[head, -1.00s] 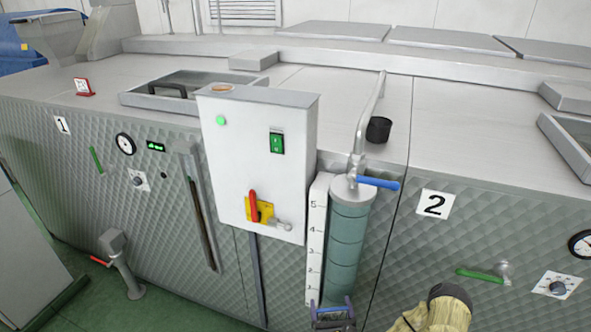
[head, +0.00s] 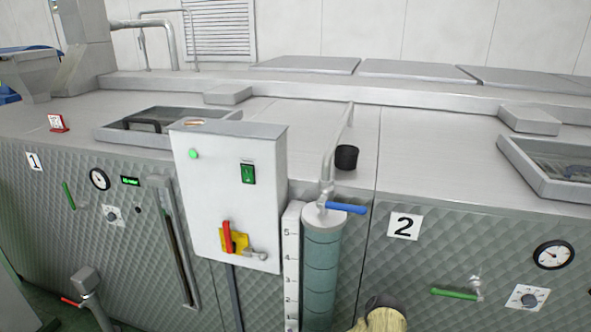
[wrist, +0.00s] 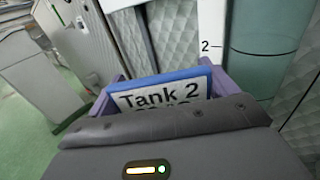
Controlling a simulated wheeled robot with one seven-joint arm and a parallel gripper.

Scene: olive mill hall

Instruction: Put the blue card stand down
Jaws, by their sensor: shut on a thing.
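The blue card stand (wrist: 165,78) shows in the wrist view, with a white card reading "Tank 2"; a lower line of print is partly hidden by my gripper's dark body. My gripper (wrist: 163,72) is shut on it, with a purple finger at each side of the stand. The stand is held in front of the quilted metal machine front, near the gauge strip. The stand's base is hidden, and I see no surface touching it. Neither stand nor gripper shows in the current head view.
The steel machine top (head: 430,150) has clear room right of a black cup (head: 346,157). A red card stand (head: 57,122) is at far left. A control box (head: 228,195), green cylinder (head: 322,262) with a blue-handled tap (head: 346,208), and "2" label (head: 405,227) are in front.

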